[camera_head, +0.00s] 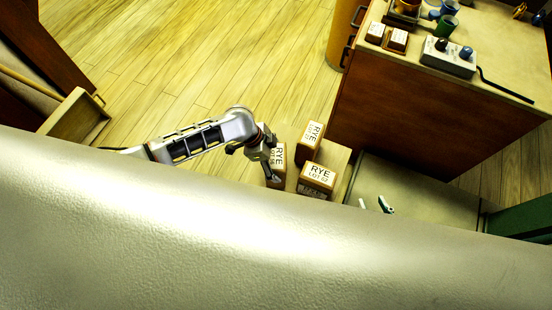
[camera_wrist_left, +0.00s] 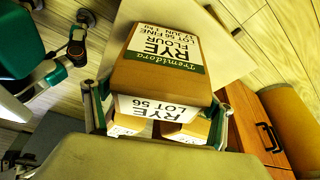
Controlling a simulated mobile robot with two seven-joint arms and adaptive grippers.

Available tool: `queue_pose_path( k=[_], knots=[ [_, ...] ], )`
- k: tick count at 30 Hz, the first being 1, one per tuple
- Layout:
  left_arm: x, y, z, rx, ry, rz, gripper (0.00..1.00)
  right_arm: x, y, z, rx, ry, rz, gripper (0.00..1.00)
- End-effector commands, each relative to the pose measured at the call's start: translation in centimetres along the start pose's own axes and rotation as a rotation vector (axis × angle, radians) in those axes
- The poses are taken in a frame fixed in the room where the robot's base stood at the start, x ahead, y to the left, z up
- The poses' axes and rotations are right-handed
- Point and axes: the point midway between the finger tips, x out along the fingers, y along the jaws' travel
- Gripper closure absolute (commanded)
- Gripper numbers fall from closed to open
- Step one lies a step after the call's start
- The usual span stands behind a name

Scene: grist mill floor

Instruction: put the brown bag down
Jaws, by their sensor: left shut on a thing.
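My left gripper (camera_head: 268,160) is shut on a brown bag with a white RYE label (camera_head: 279,158). In the left wrist view the held brown bag (camera_wrist_left: 160,75) fills the space between the fingers and reads RYE FLOUR, LOT 56. Two more brown RYE bags stand close to its right, one further back (camera_head: 309,144) and one nearer (camera_head: 317,181). They are on a pale wooden surface (camera_head: 336,158). Whether the held bag touches that surface cannot be told. Small pale tips (camera_head: 385,204) at the right, perhaps my right gripper, are mostly hidden.
A wooden cabinet (camera_head: 420,105) stands at the right, with cups, small boxes and a grey device (camera_head: 447,57) on top. A low grey surface (camera_head: 420,190) lies in front of it. An open wooden box (camera_head: 75,115) is at the left. The plank floor between is clear.

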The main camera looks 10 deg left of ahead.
Motion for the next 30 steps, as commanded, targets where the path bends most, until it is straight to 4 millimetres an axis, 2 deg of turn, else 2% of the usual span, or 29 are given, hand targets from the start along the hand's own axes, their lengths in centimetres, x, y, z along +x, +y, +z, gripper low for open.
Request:
queue_pose_path(
  k=[5,6,7,20,23,30],
  knots=[
    [0.2,-0.1,-0.1,-0.001,0.004,-0.002,0.72,0.1,-0.1,0.3,0.000,-0.004,-0.001,0.68],
    [0.3,0.0,0.2,0.000,0.000,0.000,0.09,0.1,-0.1,0.3,0.000,-0.004,-0.001,0.68],
    [0.3,0.0,0.1,0.000,0.000,0.000,0.02,0.1,-0.1,0.3,0.000,-0.004,-0.002,0.68],
    [-0.2,0.0,-0.1,0.001,0.000,-0.001,0.00,-0.4,-0.6,0.8,0.003,-0.016,-0.010,0.68],
    [-1.5,-0.2,0.0,0.002,-0.001,-0.003,0.00,-0.7,-0.6,0.4,0.006,-0.013,-0.010,0.68],
    [-6.5,-0.2,-0.1,0.003,-0.001,-0.005,0.00,-1.2,-0.6,-0.8,0.019,-0.006,-0.015,0.68]
  ],
)
